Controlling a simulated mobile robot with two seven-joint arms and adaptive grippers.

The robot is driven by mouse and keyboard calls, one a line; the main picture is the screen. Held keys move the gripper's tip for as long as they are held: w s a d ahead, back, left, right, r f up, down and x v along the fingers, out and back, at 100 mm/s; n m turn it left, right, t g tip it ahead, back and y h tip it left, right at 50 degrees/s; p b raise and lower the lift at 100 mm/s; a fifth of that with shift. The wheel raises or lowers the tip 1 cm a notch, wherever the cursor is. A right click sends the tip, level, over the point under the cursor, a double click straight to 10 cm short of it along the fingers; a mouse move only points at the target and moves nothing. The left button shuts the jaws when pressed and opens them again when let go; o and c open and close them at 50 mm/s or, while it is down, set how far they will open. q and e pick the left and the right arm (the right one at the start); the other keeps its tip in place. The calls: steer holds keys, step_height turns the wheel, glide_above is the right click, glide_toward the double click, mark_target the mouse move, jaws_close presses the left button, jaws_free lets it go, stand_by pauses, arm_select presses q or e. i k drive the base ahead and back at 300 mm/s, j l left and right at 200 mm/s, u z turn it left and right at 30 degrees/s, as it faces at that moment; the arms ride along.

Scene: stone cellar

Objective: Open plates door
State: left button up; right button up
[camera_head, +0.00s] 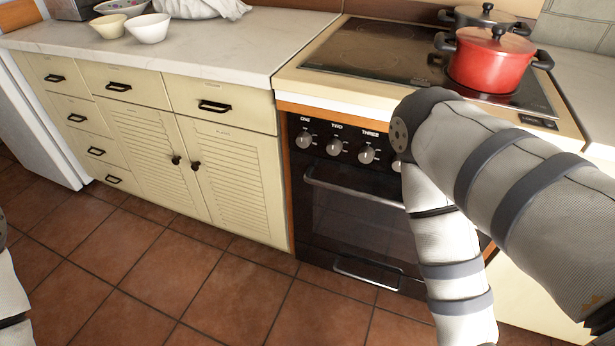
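Two cream louvered cabinet doors, a left one (140,143) and a right one (234,185), stand below the counter to the left of the oven. Both look shut, with small dark round knobs side by side near their meeting edge.
Cream drawers (221,107) with dark handles sit above and left of the doors. The black oven (350,211) stands to the right, a red pot (491,66) on its hob. Bowls (149,28) stand on the counter (225,48). The tiled floor (147,248) before the doors is clear.

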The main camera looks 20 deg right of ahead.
mark_target(238, 171)
steer(key=i+j+z, duration=0.1)
steer(key=i+j, duration=0.85)
steer(key=i, duration=0.15)
